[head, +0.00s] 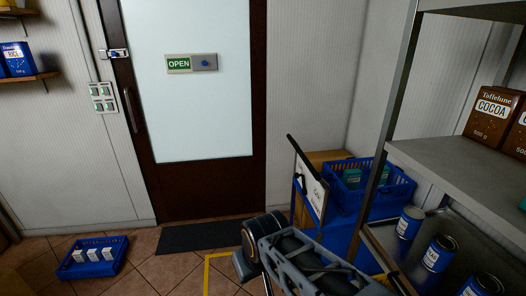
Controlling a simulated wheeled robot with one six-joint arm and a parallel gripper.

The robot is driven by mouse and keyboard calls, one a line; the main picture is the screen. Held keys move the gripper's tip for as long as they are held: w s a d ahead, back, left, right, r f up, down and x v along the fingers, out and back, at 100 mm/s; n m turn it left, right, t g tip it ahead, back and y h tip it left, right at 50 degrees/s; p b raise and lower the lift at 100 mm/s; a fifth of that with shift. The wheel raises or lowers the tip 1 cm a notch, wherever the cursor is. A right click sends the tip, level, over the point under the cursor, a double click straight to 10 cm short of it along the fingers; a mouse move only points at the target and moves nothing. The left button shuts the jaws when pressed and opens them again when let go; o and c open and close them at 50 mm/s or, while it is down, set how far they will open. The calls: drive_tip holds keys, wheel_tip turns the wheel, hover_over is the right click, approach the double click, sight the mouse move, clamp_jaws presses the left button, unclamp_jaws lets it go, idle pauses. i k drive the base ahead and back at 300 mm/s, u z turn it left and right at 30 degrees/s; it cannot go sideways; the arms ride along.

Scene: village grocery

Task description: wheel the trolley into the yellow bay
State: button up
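The trolley (345,236) has a blue deck and an upright dark handle frame with a white panel (312,188). It stands right of the door, partly behind the shelf post and my arm. A blue crate (398,192) with green boxes sits on it. A yellow floor line (207,272) forms a corner of the bay left of my arm, and a short yellow piece (381,277) shows near the shelf foot. The rest of the bay outline is hidden, so I cannot tell how the trolley's wheels lie against it. My arm crosses the bottom middle; no gripper fingers show.
A metal shelf (455,160) with cans and cocoa boxes fills the right side. A glazed door (188,85) with a dark mat (200,236) is at the back. A blue basket (70,271) with white packs lies on the floor at left. Tiled floor between basket and yellow line is clear.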

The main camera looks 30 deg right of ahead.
sight(341, 218)
drive_tip(key=u, duration=0.1)
drive_tip(key=i, duration=1.3)
drive_tip(key=z, duration=0.55)
